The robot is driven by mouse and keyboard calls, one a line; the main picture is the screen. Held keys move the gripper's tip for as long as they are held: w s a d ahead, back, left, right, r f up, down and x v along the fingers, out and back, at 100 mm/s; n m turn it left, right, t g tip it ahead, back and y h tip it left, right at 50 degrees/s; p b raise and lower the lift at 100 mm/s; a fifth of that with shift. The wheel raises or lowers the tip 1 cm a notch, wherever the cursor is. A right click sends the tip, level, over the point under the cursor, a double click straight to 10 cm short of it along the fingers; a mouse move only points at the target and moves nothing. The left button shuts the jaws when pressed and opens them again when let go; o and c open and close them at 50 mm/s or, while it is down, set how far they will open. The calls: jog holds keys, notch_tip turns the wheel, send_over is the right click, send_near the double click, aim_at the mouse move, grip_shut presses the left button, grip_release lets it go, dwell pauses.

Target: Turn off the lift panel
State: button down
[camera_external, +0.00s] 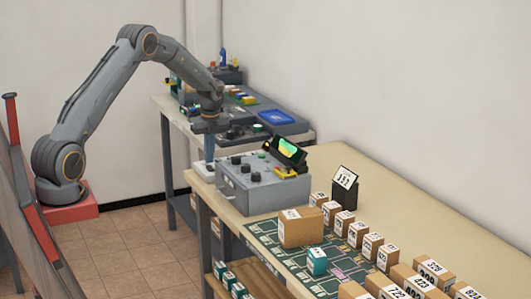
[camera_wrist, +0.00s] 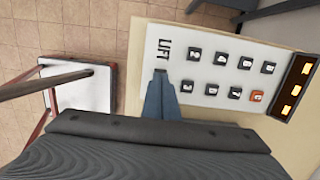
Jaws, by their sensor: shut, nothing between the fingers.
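The lift panel (camera_wrist: 212,77) is a white plate marked LIFT in the wrist view. It has two rows of dark square buttons and one orange button (camera_wrist: 257,96) at the right end of the lower row. A dark red display (camera_wrist: 294,88) at its right end shows lit orange marks. My gripper (camera_wrist: 161,73) is shut and empty, with its tips over the panel's left part, just below the LIFT lettering. Whether the tips touch the panel is unclear. In the external view my gripper (camera_external: 209,168) points down behind the grey control box.
The grey control box (camera_external: 250,198) with knobs and a green screen stands close to my gripper. Several cardboard boxes (camera_external: 302,228) line the table's front right. Another table (camera_external: 165,105) with devices stands behind. Tiled floor shows left of the panel.

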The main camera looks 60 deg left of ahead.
aim_at(210, 169)
jog(key=shift+a+f, duration=0.1)
jog(key=shift+f, duration=0.65)
jog(key=shift+a+f, duration=0.1)
jog(key=shift+f, duration=0.3)
jog(key=shift+s, duration=0.1)
jog(key=shift+d+f, duration=0.1)
jog(key=shift+d, duration=0.1)
jog(key=shift+s+d+p, duration=0.15)
jog(key=shift+d+p, duration=0.15)
jog(key=shift+d, duration=0.55)
